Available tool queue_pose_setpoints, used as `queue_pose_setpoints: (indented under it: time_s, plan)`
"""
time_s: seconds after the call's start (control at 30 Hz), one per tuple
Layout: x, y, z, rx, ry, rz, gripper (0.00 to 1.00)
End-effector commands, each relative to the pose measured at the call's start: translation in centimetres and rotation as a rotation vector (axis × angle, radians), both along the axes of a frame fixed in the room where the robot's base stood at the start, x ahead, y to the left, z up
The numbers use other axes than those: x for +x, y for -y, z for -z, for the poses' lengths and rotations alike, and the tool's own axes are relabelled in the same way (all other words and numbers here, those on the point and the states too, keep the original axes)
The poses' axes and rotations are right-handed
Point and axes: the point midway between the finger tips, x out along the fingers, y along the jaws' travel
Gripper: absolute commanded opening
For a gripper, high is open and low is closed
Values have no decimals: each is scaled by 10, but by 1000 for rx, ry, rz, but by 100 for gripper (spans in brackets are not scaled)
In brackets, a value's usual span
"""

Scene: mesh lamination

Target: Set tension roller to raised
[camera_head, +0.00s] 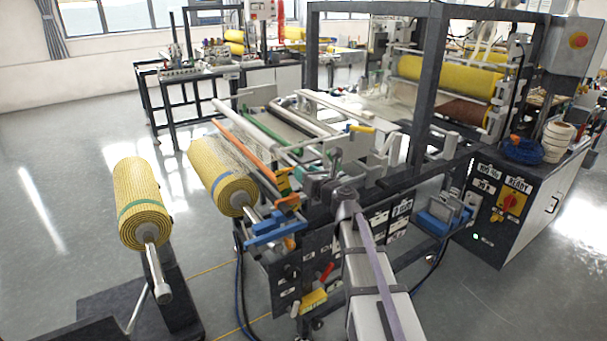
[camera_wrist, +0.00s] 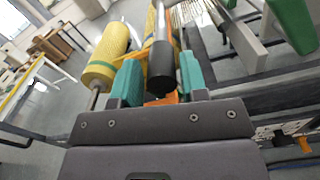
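The laminating machine (camera_head: 330,250) fills the middle of the head view, with several bars and rollers across its top. Among them are an orange bar (camera_head: 245,150) and a green bar (camera_head: 268,130); I cannot tell which is the tension roller or its setting. In the wrist view my gripper (camera_wrist: 162,85) has two teal fingers standing apart. A black cylindrical end (camera_wrist: 162,74) shows between them, with gaps at its sides; its depth is unclear. In the head view my arm reaches over the machine's near side, and my fingers cannot be made out clearly.
A yellow mesh roll (camera_head: 138,200) stands on a separate stand at the left. Another yellow roll (camera_head: 222,178) sits at the machine's left end. A dark frame post (camera_head: 428,90) rises behind. A control cabinet (camera_head: 510,210) stands at the right. Grey floor is open at the left.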

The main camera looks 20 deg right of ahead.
Motion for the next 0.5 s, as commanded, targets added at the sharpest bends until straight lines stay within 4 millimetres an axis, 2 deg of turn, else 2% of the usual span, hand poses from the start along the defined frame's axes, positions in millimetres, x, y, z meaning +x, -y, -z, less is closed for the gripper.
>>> queue_pose_setpoints:
  time_s: [0.03,0.13,0.37,0.5]
  plan:
    - [0,0,0,-1,0,0,45]
    - [0,0,0,-1,0,0,54]
    - [-1,0,0,-2,0,1,55]
    - [-18,4,0,-2,0,2,55]
